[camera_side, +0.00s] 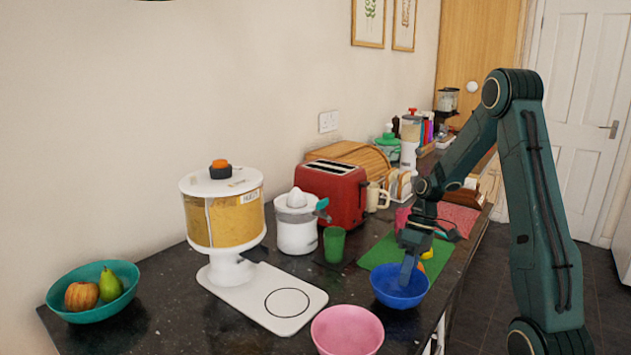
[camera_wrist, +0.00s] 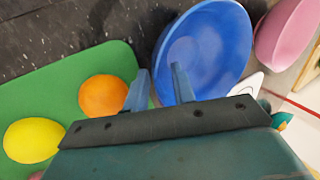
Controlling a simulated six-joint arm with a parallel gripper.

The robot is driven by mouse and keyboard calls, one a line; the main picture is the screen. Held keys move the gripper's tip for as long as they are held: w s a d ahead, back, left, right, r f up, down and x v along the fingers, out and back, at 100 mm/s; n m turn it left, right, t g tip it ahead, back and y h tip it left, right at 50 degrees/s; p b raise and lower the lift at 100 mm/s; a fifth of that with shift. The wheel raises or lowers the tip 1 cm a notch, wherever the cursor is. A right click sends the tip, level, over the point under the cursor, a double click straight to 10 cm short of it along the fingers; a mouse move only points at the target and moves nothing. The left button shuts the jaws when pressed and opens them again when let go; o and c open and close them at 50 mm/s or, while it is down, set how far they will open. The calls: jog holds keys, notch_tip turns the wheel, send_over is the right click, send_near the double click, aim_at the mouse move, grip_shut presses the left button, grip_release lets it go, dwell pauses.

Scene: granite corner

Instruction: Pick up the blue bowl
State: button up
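The blue bowl (camera_side: 400,292) stands upright on the dark counter at the near end of the green board. It fills the upper middle of the wrist view (camera_wrist: 210,50). My gripper (camera_side: 409,275) points down at the bowl. In the wrist view my gripper (camera_wrist: 160,86) is open, with one finger over the inside of the bowl and the other outside its rim, beside the orange. The near rim lies between the fingers. I cannot tell whether either finger touches the bowl.
A pink bowl (camera_side: 347,331) stands close to the blue bowl. An orange (camera_wrist: 103,95) and a lemon (camera_wrist: 33,140) lie on the green board (camera_wrist: 60,88). A green cup (camera_side: 334,244) and a white dispenser base (camera_side: 262,297) stand to the left.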

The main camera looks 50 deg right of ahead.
grip_shut()
jog(key=shift+r, duration=5.05)
